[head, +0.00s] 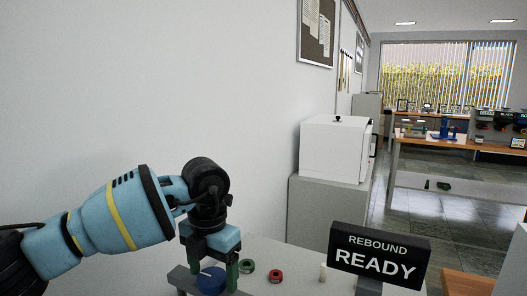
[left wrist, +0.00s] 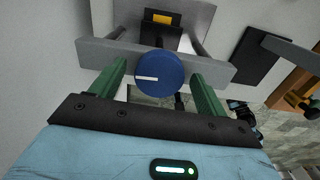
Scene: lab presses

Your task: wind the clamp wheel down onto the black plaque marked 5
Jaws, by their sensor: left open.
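The blue clamp wheel (left wrist: 159,75), with a white line on its face, sits on a grey crossbar (left wrist: 220,70) of the press. The wheel (head: 209,281) also shows low in the head view. My left gripper (head: 212,274) points down over it. Its green fingers stand open on either side of the wheel, with gaps visible in the left wrist view (left wrist: 160,78). A black piece with a yellow patch (left wrist: 162,17) lies beyond the crossbar. I cannot read a 5 on it. My right gripper is out of view.
A black sign reading "REBOUND READY" (head: 379,255) stands right of the press. A green ring (head: 246,266), a red ring (head: 276,276) and a pale peg (head: 323,272) are on the bench between them. A white box (head: 334,149) stands behind.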

